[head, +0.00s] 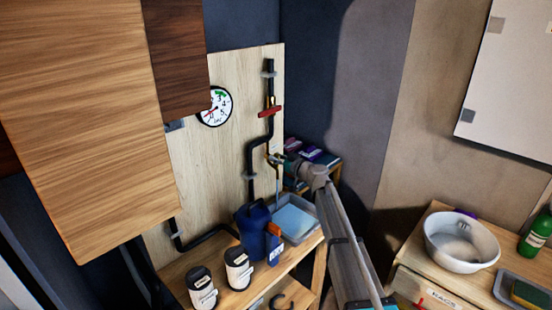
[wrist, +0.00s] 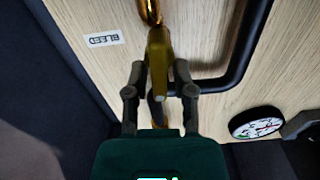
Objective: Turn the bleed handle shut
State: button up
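The yellow bleed handle (wrist: 159,62) is on a brass fitting of the black pipe, beside a label reading BLEED (wrist: 104,40). In the wrist view my gripper (wrist: 159,72) has one finger on each side of the handle. Narrow gaps seem to show between the fingers and the handle, so it looks open around it. In the head view my gripper (head: 280,160) is at the lower part of the pipe on the wooden board, and hides much of the bleed handle.
A red handle (head: 270,111) sits higher on the pipe, right of a round gauge (head: 215,106). A white bowl (head: 440,240) stands on the right-hand table.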

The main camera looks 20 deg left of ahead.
jog(key=shift+w, duration=0.15)
grip_shut()
jog(key=shift+d+m, duration=0.1)
jog(key=shift+m, duration=0.7)
jog(key=m, duration=0.4)
jog(key=shift+w+d+f+m, duration=0.1)
jog(key=shift+d+f+m, duration=0.1)
jog(key=shift+m, duration=0.2)
jog(key=m, duration=0.6)
jog(key=shift+w+f+b, duration=0.1)
jog(key=shift+f+b, duration=0.2)
jog(key=shift+b, duration=0.1)
